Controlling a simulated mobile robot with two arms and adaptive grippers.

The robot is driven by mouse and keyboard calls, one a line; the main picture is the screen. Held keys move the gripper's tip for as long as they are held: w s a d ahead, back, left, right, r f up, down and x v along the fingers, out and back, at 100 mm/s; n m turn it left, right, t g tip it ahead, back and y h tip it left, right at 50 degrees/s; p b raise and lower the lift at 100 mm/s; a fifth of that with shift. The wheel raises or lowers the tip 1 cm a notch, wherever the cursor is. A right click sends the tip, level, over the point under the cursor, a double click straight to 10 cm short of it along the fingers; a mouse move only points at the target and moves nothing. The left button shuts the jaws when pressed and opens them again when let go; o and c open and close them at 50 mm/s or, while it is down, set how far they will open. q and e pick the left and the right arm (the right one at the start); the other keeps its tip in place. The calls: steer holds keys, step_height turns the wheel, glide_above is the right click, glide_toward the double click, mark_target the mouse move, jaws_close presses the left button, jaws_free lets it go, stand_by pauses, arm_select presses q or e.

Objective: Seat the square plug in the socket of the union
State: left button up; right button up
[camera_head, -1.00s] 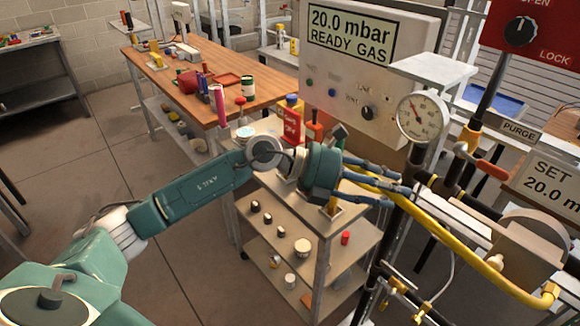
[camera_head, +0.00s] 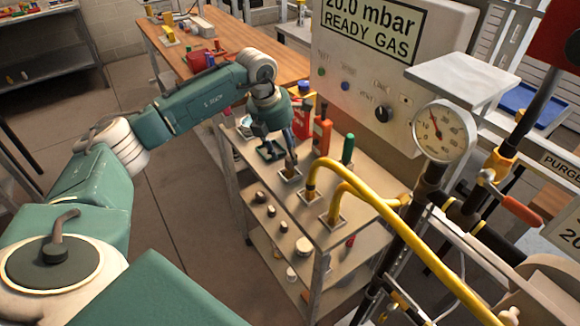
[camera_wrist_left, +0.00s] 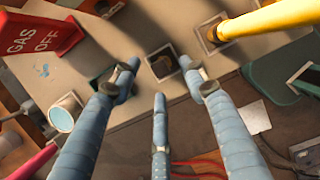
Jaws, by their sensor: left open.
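My left gripper (camera_head: 277,156) points down over the cart top, its blue fingers spread and empty. In the left wrist view its fingers (camera_wrist_left: 160,85) surround the near side of a small white-rimmed square holder (camera_wrist_left: 163,62) with a dark inside. That holder shows in the head view (camera_head: 290,173) just below the fingertips; I cannot tell whether they touch. I cannot tell whether the dark shape in it is the square plug. Brass fittings (camera_head: 497,165) sit on the dark pipe at the right; I cannot tell which part is the union. My right gripper is out of view.
Yellow hoses (camera_head: 370,197) rise from two neighbouring square holders and sweep right across the pipework. A pressure gauge (camera_head: 443,131) is at the right.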

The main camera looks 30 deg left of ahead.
mark_target(289, 159)
arm_select(q)
steer(key=p+x, duration=0.1)
steer(key=x, duration=0.3)
steer(key=shift+f+p, duration=0.25)
steer(key=shift+p, duration=0.15)
steer(key=shift+f, duration=0.2)
steer(key=shift+w+f, duration=0.1)
steer(key=shift+c, duration=1)
steer(key=c, duration=0.9)
jaws_close()
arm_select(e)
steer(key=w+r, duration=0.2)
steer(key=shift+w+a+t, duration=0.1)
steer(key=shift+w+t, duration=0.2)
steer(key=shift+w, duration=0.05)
